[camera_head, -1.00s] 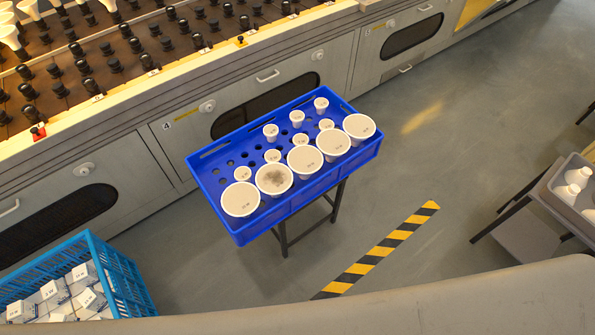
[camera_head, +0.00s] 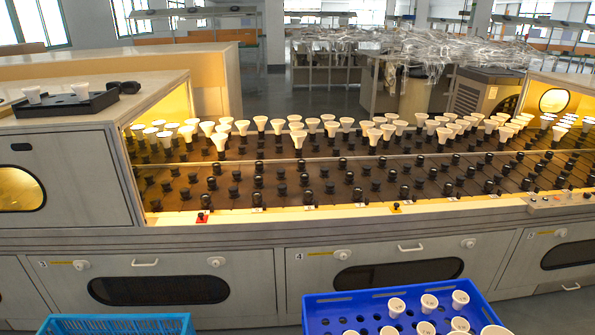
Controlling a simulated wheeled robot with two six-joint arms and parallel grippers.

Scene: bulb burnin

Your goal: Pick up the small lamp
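Several small white lamps stand face up in a blue tray (camera_head: 320,312) at the bottom edge of the head view, right of centre. Three of them form its back row: a left one (camera_head: 396,306), a middle one (camera_head: 429,302) and a right one (camera_head: 460,299). More white lamps show in front of these, cut off by the picture edge, as is the near part of the tray. Neither of my grippers is in view.
A long grey burn-in machine (camera_head: 230,245) spans the view behind the tray, with rows of black sockets and many white lamps (camera_head: 298,138) on top. A black tray (camera_head: 62,107) with two white lamps sits at upper left. A light blue crate (camera_head: 120,323) is at bottom left.

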